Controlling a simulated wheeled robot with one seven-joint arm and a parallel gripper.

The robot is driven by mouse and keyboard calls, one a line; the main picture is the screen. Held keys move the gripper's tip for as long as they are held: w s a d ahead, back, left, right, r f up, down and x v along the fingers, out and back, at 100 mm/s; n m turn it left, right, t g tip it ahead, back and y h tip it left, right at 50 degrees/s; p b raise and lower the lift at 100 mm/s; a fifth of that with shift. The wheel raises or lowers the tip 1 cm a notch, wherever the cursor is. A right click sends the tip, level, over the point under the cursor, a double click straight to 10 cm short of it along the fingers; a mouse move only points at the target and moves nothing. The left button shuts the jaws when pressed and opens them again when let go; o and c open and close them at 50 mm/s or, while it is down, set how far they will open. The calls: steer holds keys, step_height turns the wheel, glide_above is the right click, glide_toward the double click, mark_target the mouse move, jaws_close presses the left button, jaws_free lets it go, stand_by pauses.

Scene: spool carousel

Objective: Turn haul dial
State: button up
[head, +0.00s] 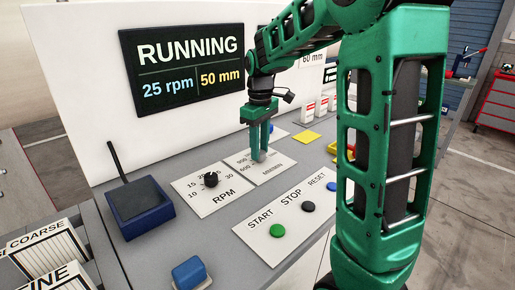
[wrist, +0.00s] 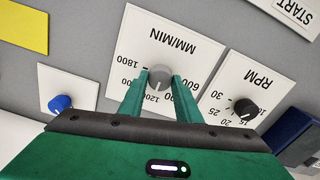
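The haul dial is a grey round knob (wrist: 159,77) on a white plate marked MM/MIN (wrist: 189,41) in the wrist view. My gripper (wrist: 160,76) has one green finger on each side of this knob, and the fingertips appear to touch it. In the head view my gripper (head: 260,157) points down onto the MM/MIN plate (head: 272,170), and its fingers hide the knob. The screen (head: 184,66) reads RUNNING, 25 rpm and 50 mm.
The black RPM knob (head: 210,180) is beside the gripper. START (head: 277,231), STOP (head: 308,206) and RESET (head: 332,186) buttons are in front. A blue knob (wrist: 60,103) and yellow pad (wrist: 22,27) are nearby. A blue box with a rod (head: 141,202) stands left.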

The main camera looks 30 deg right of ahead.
steer(key=shift+m, duration=0.4)
steer(key=m, duration=0.3)
steer(key=shift+d+m, duration=0.1)
steer(key=shift+m, duration=2.4)
steer(key=o, duration=1.1)
steer(key=shift+c, duration=0.2)
step_height(320, 180, up, 11)
steer(key=shift+f, duration=0.15)
